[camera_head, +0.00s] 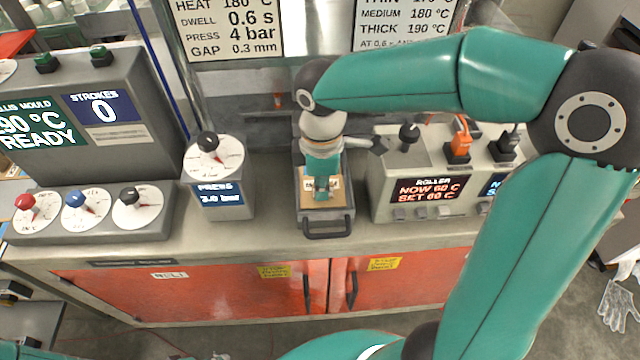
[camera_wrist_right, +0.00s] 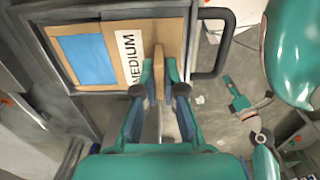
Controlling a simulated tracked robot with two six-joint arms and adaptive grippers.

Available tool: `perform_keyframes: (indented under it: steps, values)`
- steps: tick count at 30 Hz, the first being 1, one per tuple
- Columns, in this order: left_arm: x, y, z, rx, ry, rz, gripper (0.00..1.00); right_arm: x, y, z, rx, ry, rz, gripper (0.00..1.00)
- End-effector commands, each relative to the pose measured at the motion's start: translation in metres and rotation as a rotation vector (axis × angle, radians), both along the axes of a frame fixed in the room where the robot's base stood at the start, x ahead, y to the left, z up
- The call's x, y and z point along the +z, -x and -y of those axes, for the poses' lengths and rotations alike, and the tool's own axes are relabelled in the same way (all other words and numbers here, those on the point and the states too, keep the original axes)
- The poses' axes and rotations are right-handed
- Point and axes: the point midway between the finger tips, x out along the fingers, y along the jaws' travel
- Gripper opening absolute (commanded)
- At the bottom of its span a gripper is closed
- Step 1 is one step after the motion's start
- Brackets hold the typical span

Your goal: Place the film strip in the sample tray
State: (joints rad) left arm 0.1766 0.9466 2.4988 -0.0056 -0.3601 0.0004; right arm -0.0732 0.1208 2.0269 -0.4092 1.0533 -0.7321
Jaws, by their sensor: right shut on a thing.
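The film strip (camera_wrist_right: 120,65) shows in the right wrist view as a tan card with a blue window and a white label reading MEDIUM. It lies within the grey sample tray (camera_head: 326,228), which has a dark handle at its front. My right gripper (camera_wrist_right: 160,85) is shut on a tan upright tab at the card's edge; the fingers hide how the tab joins the card. In the head view my right gripper (camera_head: 322,190) points down into the tray and covers much of the card. I cannot tell whether the card rests on the tray floor. My left gripper is not clearly seen.
The roller unit (camera_head: 430,190) stands close to the tray's right. The press dial post (camera_head: 215,170) stands to its left, beside a control panel (camera_head: 90,215) with several dials. The counter's front edge lies just before the tray handle. A glove (camera_head: 614,305) lies at far right.

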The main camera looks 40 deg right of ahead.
Motion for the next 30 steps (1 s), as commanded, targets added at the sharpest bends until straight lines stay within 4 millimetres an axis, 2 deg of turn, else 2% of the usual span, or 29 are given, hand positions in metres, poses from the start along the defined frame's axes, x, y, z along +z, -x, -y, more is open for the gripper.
perform_keyframes:
  steps: [1, 2, 6, 14, 19, 23, 30]
  values:
    - [-0.002, 0.0, 0.0, 0.0, 0.0, 0.0, 0.4, -0.003, 0.0, 0.0, 0.0, 0.0, 0.0, 0.0]
    - [-0.002, 0.0, 0.0, 0.0, 0.0, 0.0, 0.4, -0.002, 0.0, 0.0, 0.0, 0.0, 0.0, 0.12]
    - [-0.001, 0.0, 0.0, 0.0, 0.0, 0.0, 0.4, -0.001, 0.0, 0.0, 0.0, 0.0, 0.0, 0.33]
    - [-0.001, 0.0, 0.0, 0.0, 0.0, 0.0, 0.4, -0.001, 0.0, 0.0, 0.0, 0.0, 0.0, 0.33]
    - [0.001, 0.0, 0.0, 0.0, 0.0, 0.0, 0.4, 0.007, -0.001, 0.0, -0.001, 0.0, 0.004, 0.33]
    - [0.002, 0.0, 0.0, 0.0, 0.0, 0.0, 0.4, 0.024, -0.001, 0.0, -0.002, 0.0, 0.005, 0.33]
    - [0.006, 0.0, 0.0, 0.0, 0.0, 0.0, 0.4, 0.073, -0.001, -0.001, 0.001, -0.001, 0.005, 0.33]
